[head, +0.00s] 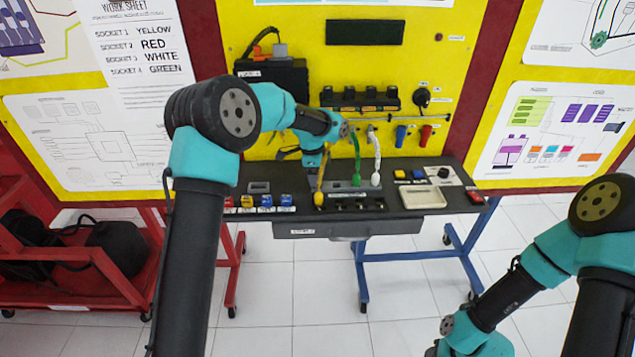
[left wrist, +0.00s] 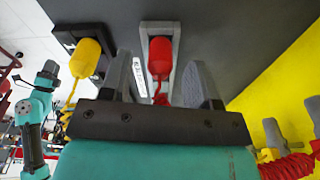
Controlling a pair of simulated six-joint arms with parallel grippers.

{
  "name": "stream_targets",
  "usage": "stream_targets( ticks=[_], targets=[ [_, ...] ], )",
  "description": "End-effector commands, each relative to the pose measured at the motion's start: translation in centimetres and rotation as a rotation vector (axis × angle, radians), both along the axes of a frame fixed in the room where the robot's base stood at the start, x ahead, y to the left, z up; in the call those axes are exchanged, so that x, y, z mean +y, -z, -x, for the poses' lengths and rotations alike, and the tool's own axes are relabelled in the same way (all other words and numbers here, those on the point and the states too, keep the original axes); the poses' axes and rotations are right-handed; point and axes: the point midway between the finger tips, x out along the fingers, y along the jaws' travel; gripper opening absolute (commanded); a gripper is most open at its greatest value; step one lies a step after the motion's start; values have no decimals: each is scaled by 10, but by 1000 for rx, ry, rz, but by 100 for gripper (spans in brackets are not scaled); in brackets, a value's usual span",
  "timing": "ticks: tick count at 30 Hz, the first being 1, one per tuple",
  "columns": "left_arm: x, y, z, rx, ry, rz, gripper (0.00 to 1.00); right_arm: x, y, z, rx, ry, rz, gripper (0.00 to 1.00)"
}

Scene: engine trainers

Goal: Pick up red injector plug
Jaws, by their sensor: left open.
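The red injector plug (left wrist: 160,56) shows in the left wrist view, in a grey holder (left wrist: 152,30) on the dark panel, with a red coiled cable below it. My left gripper (left wrist: 161,68) is open, one finger on each side of the red plug, with a visible gap to each finger. In the head view the red plug is hidden behind my left arm. The yellow plug (left wrist: 85,58) is in a dark socket just left of my left finger. My right arm shows at the lower right of the head view, but its gripper is out of the picture.
On the dark bench (head: 420,195) stand the yellow plug (head: 319,198), green plug (head: 357,180) and white plug (head: 376,179). Coloured switches line the bench's left. A work sheet (head: 140,45) hangs behind. A red cart (head: 75,290) stands at left.

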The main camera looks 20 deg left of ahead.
Motion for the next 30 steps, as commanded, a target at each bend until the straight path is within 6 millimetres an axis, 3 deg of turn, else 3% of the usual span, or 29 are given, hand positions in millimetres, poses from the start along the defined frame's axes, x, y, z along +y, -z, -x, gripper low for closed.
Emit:
stream_targets(
  ticks=[6,20,30],
  targets=[
    [-2,19,0,-1,0,0,56,0,0,0,0,0,0,43],
    [-2,19,0,-2,0,0,56,0,0,0,0,0,0,43],
    [-2,19,0,-2,0,0,23,0,0,0,0,0,0,43]
  ],
)
